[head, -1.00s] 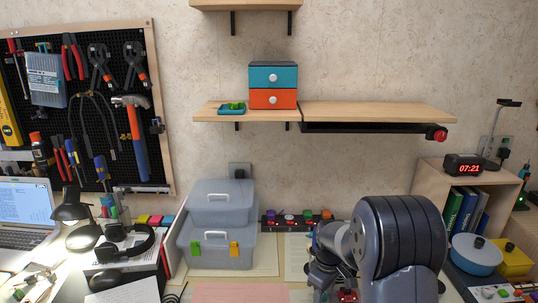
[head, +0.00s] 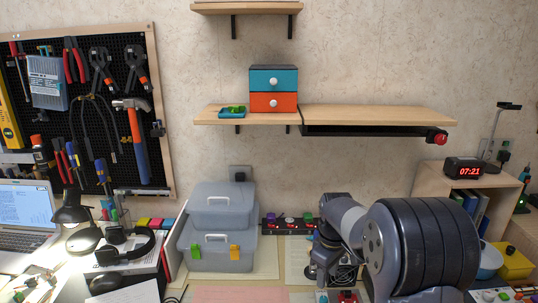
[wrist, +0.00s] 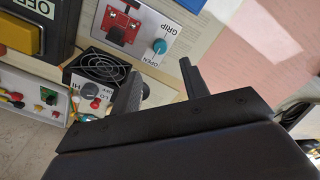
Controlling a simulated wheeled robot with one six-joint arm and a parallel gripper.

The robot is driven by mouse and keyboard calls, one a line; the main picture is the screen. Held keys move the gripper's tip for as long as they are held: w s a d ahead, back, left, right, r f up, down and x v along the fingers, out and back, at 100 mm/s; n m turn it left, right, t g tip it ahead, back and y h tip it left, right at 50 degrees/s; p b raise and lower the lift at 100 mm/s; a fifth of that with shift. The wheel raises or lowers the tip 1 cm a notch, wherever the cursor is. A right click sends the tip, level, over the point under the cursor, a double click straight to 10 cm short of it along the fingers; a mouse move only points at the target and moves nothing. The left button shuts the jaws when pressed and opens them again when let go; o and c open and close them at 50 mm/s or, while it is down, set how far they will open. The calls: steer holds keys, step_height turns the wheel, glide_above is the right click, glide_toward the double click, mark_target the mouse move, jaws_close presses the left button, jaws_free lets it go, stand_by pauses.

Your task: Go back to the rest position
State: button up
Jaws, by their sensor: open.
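My gripper (wrist: 160,80) is open in the wrist view, its two dark fingers apart with nothing between them. It hangs over the desk, above a small fan box (wrist: 98,72) and a panel marked GRIP and OPEN (wrist: 140,30). In the head view my arm rises at the lower right, and my gripper end (head: 325,258) is small and partly hidden by my own arm links.
Grey toolboxes (head: 222,205) stand left of my arm. A button strip (head: 288,224) lies behind it. A wooden cubby with a clock (head: 463,168), a blue pot (head: 490,260) and a yellow box (head: 514,262) are at right. A shelf (head: 375,114) hangs above.

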mark_target(324, 298)
step_height(324, 298, down, 9)
steer(key=shift+r, duration=0.1)
steer(key=shift+m, duration=0.9)
steer(key=m, duration=0.3)
steer(key=shift+r+m, duration=0.1)
steer(key=shift+m, duration=0.3)
steer(key=m, duration=0.6)
steer(key=shift+b, duration=0.4)
steer(key=m, duration=0.6)
steer(key=m+b, duration=0.1)
steer(key=m, duration=0.4)
steer(key=shift+m, duration=0.3)
steer(key=shift+r, duration=0.1)
